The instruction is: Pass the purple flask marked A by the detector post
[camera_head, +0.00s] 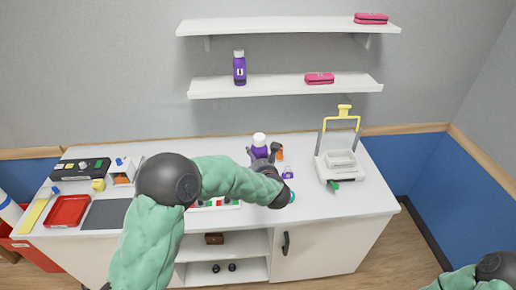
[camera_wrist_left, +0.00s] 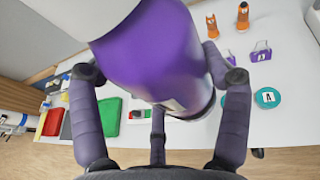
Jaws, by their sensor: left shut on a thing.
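A purple flask (camera_head: 260,150) with a white cap is in my left gripper (camera_head: 263,160), over the back middle of the counter. In the left wrist view the flask (camera_wrist_left: 155,50) fills the space between the fingers and looks tilted; its white label shows only in part and I cannot read its letter. A second purple flask (camera_head: 239,70) with a white mark stands upright on the lower wall shelf. I cannot clearly identify a detector post; a white device with a yellow frame (camera_head: 341,160) stands at the counter's right. My right gripper is out of view.
Orange bottles (camera_wrist_left: 242,17), purple tags (camera_wrist_left: 261,52) and a teal disc marked A (camera_wrist_left: 267,97) are near the held flask. A red tray (camera_head: 67,211) and dark mat (camera_head: 106,213) lie at left. Pink cases (camera_head: 319,79) sit on the shelves. Counter space right of the device is clear.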

